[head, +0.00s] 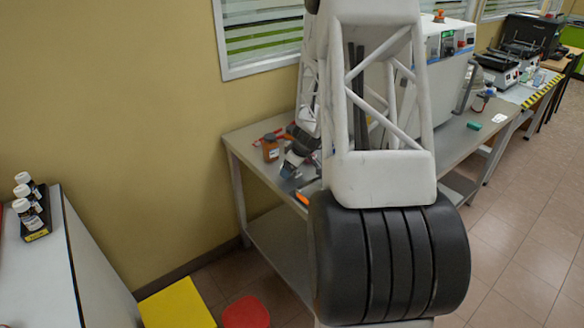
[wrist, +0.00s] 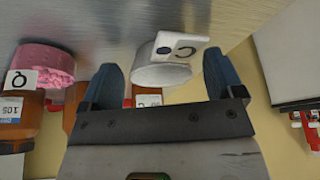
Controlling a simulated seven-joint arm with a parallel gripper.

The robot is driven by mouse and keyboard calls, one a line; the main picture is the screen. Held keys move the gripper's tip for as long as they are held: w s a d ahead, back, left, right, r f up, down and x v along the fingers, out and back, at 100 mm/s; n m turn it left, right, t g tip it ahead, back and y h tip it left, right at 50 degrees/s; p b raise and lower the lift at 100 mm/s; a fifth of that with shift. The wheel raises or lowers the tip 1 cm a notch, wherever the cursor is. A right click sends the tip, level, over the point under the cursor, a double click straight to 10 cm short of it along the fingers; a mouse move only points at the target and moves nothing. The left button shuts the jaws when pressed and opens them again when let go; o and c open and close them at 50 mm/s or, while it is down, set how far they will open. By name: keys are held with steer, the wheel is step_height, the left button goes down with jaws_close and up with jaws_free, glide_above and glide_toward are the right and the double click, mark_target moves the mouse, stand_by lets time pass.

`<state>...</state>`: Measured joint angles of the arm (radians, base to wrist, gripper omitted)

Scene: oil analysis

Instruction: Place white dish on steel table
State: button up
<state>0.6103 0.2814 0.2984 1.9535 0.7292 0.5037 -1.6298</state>
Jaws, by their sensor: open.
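A round white dish (wrist: 150,76) lies in the wrist view between the two blue fingers of my gripper (wrist: 163,68). The gripper is open, with a gap on each side of the dish. A white card (wrist: 182,46) with a dark dot and a letter-like mark is at the dish. The grey steel table (wrist: 110,18) shows behind it. In the head view my gripper (head: 290,165) is low over the left part of the steel table (head: 240,142). I cannot make out the white dish in the head view.
A pink dish (wrist: 45,62) and brown bottles (wrist: 20,115) are left in the wrist view. In the head view a brown bottle (head: 270,149) stands close left of my gripper, and an orange-handled tool (head: 301,198) lies at the front edge. A white machine (head: 447,70) stands right.

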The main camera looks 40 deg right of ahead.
steer(key=shift+r, duration=0.15)
steer(key=v, duration=1.2)
steer(key=shift+s, duration=0.1)
stand_by(0.6)
steer(key=s+a+r+m, duration=0.1)
steer(key=s+a+r, duration=0.3)
steer(key=a, duration=0.5)
steer(key=s+a+r+g, duration=0.1)
steer(key=s+a+r, duration=0.2)
steer(key=a+r, duration=0.35)
steer(key=s+a+r+m, duration=0.1)
steer(key=s+a+r, duration=0.2)
steer(key=a, duration=0.7)
steer(key=s+a+r+m+h, duration=0.1)
steer(key=s+a, duration=0.6)
steer(key=s, duration=0.3)
steer(key=s+a+r+m+h, duration=0.1)
steer(key=s+a+r, duration=0.1)
steer(key=s+a, duration=0.5)
steer(key=s, duration=0.4)
steer(key=shift+a+r+m, duration=0.2)
steer(key=shift+m, duration=0.1)
